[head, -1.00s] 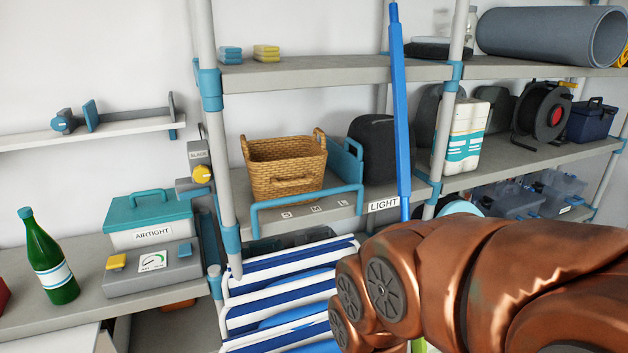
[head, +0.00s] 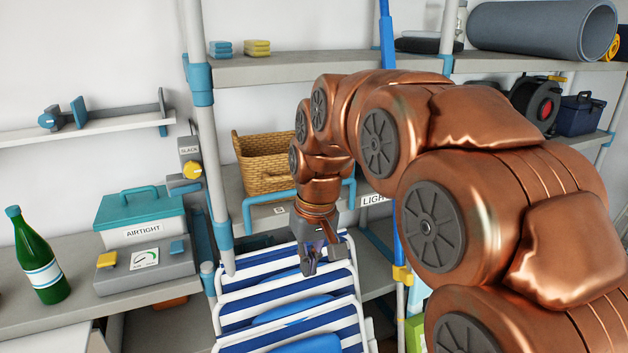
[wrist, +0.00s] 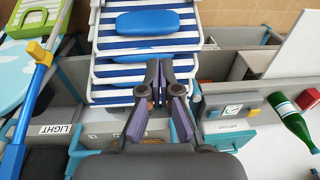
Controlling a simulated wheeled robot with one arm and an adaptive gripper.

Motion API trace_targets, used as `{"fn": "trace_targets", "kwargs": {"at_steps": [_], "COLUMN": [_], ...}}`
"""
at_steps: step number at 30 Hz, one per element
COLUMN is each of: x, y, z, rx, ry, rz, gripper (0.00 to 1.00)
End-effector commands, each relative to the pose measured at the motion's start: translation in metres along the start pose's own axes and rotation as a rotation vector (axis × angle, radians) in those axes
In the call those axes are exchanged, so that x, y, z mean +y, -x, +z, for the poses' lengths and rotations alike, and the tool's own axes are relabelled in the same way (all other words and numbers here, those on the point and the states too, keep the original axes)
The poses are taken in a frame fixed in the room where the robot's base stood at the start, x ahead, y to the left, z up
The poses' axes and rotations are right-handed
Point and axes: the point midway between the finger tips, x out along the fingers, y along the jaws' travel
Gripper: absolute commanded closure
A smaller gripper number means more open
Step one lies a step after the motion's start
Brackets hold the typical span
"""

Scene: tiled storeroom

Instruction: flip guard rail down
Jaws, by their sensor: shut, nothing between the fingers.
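The guard rail (head: 268,197) is a teal bar along the front of the middle shelf, below a wicker basket (head: 262,160). Its top bar runs above the shelf's labelled front edge, so it looks raised. My arm hides its middle; its right end shows beside my wrist. My gripper (head: 308,266) is shut and empty, pointing down in front of the shelf, lower than the rail and over striped folding chairs (head: 250,290). In the wrist view my gripper (wrist: 159,78) is also shut, with the chairs (wrist: 110,45) beyond it. I cannot tell whether it touches anything.
A blue pole (head: 387,40) stands right of my wrist, with a yellow clip (head: 402,275) low on it. The left counter holds a green bottle (head: 38,258), a teal-lidded box (head: 140,215) and a grey gauge box (head: 146,266). Shelf posts (head: 203,110) flank the rail.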

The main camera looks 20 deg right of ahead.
Motion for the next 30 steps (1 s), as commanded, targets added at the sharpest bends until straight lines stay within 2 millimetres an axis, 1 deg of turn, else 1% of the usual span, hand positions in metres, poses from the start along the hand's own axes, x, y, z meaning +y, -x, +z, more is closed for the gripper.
{"fn": "trace_targets", "kwargs": {"at_steps": [1,2,3,5,6,8,9,15,17,18,24,30], "x": [0.005,0.007,0.011,0.017,0.021,0.028,0.033,0.059,0.068,0.074,0.107,0.141], "y": [0.002,0.005,0.008,0.012,0.015,0.018,0.021,0.029,0.032,0.032,0.036,0.035], "z": [-0.02,-0.03,-0.045,-0.066,-0.08,-0.1,-0.114,-0.176,-0.193,-0.205,-0.256,-0.298], "rx": [0.017,0.028,0.044,0.066,0.084,0.105,0.124,0.198,0.221,0.234,0.312,0.381], "ry": [-0.003,-0.003,-0.002,-0.002,-0.002,-0.003,-0.002,-0.003,-0.001,-0.001,0.0,0.002], "rz": [-0.003,-0.005,-0.006,-0.008,-0.009,-0.01,-0.01,-0.009,-0.007,-0.005,0.011,0.033], "gripper": [1.0,1.0,1.0,1.0,1.0,1.0,1.0,1.0,1.0,1.0,1.0,1.0]}}
